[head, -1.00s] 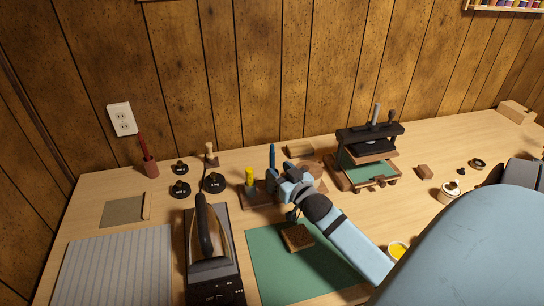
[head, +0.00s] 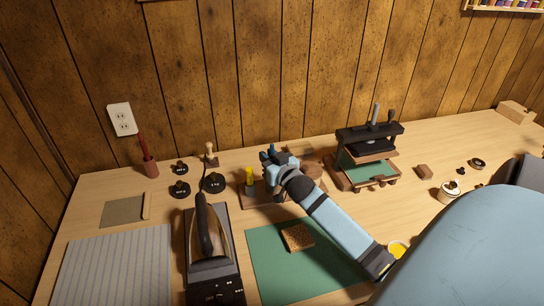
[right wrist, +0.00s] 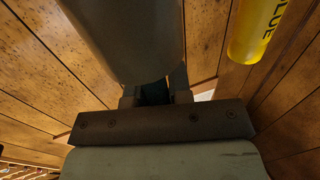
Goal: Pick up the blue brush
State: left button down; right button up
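The blue brush (head: 272,148) stands at the wooden stand (head: 252,198) at the back middle of the table; only a short blue tip shows in the head view, the rest being hidden by my right gripper. My right gripper (head: 268,157) is at the brush, with its dark fingers beside the blue tip. In the right wrist view a dark teal piece (right wrist: 153,93) shows between the fingers, and a large shaded grey shape covers much of the top. I cannot tell whether the fingers press on the brush. My left gripper is not in view.
A yellow glue tube (head: 249,177) stands left of the gripper and is close in the right wrist view (right wrist: 258,30). A press (head: 368,155) stands to the right. An iron (head: 208,235) is at front left. A brown block (head: 298,237) lies on the green mat (head: 290,275).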

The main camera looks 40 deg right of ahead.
grip_shut()
jog(key=shift+r, duration=0.1)
notch_tip(320, 180, up, 20)
jog(key=p, duration=0.3)
dwell(0.8)
